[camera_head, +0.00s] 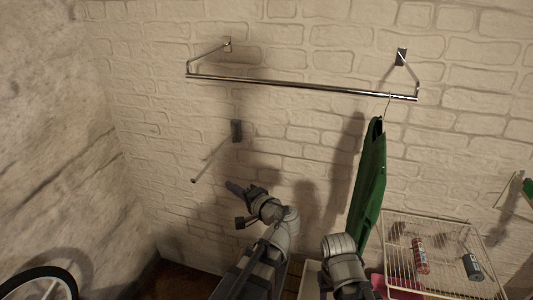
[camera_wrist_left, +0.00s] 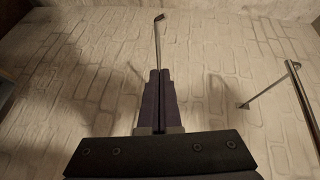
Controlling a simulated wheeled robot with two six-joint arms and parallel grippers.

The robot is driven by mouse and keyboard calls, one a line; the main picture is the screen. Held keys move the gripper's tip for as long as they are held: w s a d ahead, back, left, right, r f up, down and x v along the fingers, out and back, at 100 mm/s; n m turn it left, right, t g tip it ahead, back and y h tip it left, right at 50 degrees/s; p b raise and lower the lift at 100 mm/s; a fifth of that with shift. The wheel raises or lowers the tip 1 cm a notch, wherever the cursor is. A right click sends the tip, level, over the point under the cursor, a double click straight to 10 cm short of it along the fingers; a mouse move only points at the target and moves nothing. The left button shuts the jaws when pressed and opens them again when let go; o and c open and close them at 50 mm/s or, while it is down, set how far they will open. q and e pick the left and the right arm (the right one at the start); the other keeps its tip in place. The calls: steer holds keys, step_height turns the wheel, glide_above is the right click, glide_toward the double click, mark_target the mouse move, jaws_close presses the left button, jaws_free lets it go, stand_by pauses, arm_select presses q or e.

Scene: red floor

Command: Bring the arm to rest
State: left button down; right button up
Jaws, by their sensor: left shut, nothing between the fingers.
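My left gripper (camera_head: 235,188) is shut and empty, held up in front of the white brick wall, with its dark fingers pointing left. In the left wrist view its fingers (camera_wrist_left: 160,75) are pressed together with nothing between them. A thin metal wall rod (camera_head: 212,162) on a dark mount sticks out just above and left of the fingers. In the wrist view a thin rod (camera_wrist_left: 158,42) shows beyond the fingertips; I cannot tell whether they touch. Part of my right arm (camera_head: 344,262) shows at the bottom; its gripper is not in view.
A chrome clothes rail (camera_head: 300,87) is fixed on the wall above. A green garment (camera_head: 370,185) hangs from a hanger at its right end. A white wire rack (camera_head: 440,228) with a red can (camera_head: 420,256) and a dark can (camera_head: 472,266) stands at right. A wheel (camera_head: 40,283) is at lower left.

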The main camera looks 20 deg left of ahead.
arm_select(q)
steer(key=s+d+f+n+g+h+b, duration=0.1)
steer(key=s+d+f+g+h+b, duration=0.15)
steer(key=f, duration=0.55)
steer(key=s+d+f+g+h+b, duration=0.1)
steer(key=s+d+f+h+b, duration=0.25)
steer(key=f, duration=0.55)
steer(key=s+d+f+g+h+b, duration=0.1)
steer(key=s+d+f+g+h, duration=0.1)
steer(key=s+d+f, duration=0.3)
steer(key=s+d+f+g+h+b, duration=0.2)
steer(key=s+d+f+g+h, duration=0.1)
steer(key=d, duration=0.7)
steer(key=s+f+h, duration=0.1)
steer(key=s+f, duration=0.1)
steer(key=s, duration=0.1)
steer(key=shift+d+f+h, duration=0.2)
steer(key=shift+f+h, duration=0.15)
steer(key=shift+h, duration=0.05)
arm_select(e)
step_height(320, 180, down, 9)
arm_select(q)
steer(key=shift+r, duration=0.1)
arm_select(e)
steer(key=shift+r, duration=0.15)
